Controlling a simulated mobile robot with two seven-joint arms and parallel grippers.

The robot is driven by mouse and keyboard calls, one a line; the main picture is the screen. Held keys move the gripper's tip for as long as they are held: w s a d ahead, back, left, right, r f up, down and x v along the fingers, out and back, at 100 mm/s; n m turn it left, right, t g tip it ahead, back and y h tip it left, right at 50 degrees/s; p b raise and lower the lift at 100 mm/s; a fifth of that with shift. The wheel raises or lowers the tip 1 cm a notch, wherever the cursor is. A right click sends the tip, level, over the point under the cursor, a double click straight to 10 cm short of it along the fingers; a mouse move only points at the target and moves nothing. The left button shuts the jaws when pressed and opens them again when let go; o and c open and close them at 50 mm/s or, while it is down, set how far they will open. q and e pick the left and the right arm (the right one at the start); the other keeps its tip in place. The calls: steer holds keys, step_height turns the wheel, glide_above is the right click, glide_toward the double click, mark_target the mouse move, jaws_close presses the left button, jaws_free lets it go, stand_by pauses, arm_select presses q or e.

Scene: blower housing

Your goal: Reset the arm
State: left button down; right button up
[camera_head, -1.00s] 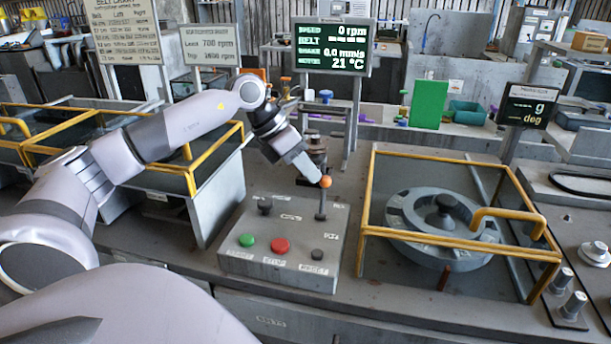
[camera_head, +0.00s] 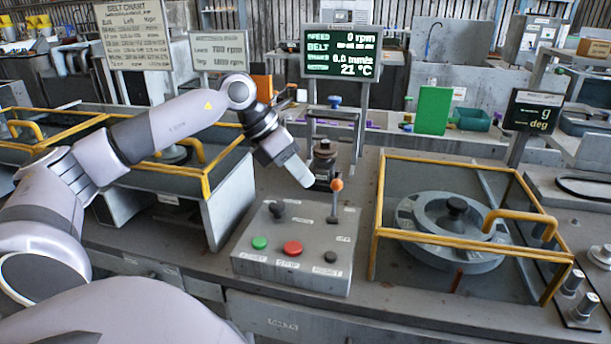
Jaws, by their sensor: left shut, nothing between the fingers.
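My left arm comes in from the left, and my left gripper (camera_head: 306,181) is shut and empty. It hangs just above and to the left of the orange-knobbed lever (camera_head: 336,186), with a small gap between them. The lever stands upright on the grey control box (camera_head: 290,270). The box carries a green button (camera_head: 260,243), a red button (camera_head: 292,248), a small dark button (camera_head: 330,257) and a dark knob (camera_head: 277,209). My right gripper is not in view.
A yellow-framed guard (camera_head: 440,240) encloses a round grey rotor (camera_head: 455,230) on the right. Another yellow-framed case (camera_head: 205,180) stands on the left. A display (camera_head: 340,52) reading 0 rpm stands behind. A green block (camera_head: 434,109) sits farther back.

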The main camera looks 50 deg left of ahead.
arm_select(q)
steer(key=v, duration=1)
steer(key=shift+w+a, duration=0.2)
steer(key=shift+a, duration=0.05)
steer(key=shift+r, duration=0.1)
